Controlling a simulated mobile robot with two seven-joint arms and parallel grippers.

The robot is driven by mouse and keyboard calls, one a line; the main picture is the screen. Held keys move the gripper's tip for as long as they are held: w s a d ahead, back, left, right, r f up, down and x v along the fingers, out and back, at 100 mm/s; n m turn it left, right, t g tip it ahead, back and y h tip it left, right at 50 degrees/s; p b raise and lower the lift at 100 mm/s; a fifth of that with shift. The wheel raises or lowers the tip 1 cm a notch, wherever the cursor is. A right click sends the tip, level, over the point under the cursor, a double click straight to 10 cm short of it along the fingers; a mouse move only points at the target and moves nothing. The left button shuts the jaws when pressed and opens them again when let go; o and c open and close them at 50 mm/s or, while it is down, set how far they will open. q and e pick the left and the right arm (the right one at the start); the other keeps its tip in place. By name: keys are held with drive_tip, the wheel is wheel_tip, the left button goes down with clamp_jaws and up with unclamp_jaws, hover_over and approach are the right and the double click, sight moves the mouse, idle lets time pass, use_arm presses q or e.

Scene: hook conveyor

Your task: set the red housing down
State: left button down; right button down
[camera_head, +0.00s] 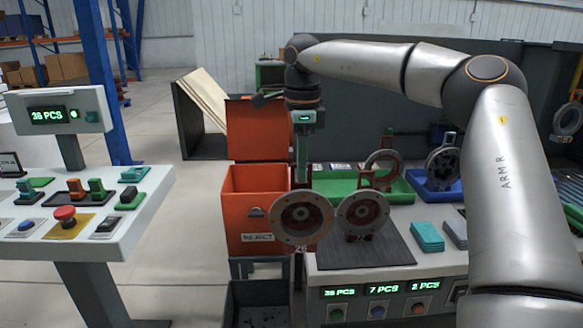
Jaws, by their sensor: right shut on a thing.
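A round housing (289,228) with a grey rim and dark red centre hangs upright below my right gripper (302,182). The gripper points straight down and is shut on its top; the fingertips are hard to make out. The housing overlaps the right front of the orange reject box and the left end of the bench in the picture. I cannot tell its exact height. A second similar housing (363,213) stands upright at the dark mat (385,250), just right of the held one. My left gripper is not in view.
The orange REJECT box (240,205) has its lid up. Behind the mat are a green tray (335,189) and a blue tray (425,186), with ring parts standing there. Teal blocks (427,237) lie right of the mat. A button console (75,210) stands left. The mat's front is bare.

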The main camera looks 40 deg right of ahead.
drive_tip(key=s+d+f, duration=0.2)
drive_tip(key=s+d, duration=0.5)
drive_tip(key=d, duration=0.1)
drive_tip(key=s+d+f+n, duration=0.1)
drive_tip(key=s+f+n, duration=0.3)
drive_tip(key=s+f, duration=0.3)
drive_tip(key=shift+s+d+f+n, duration=0.25)
drive_tip(key=shift+s+f+n, duration=0.15)
drive_tip(key=shift+f, duration=2.45)
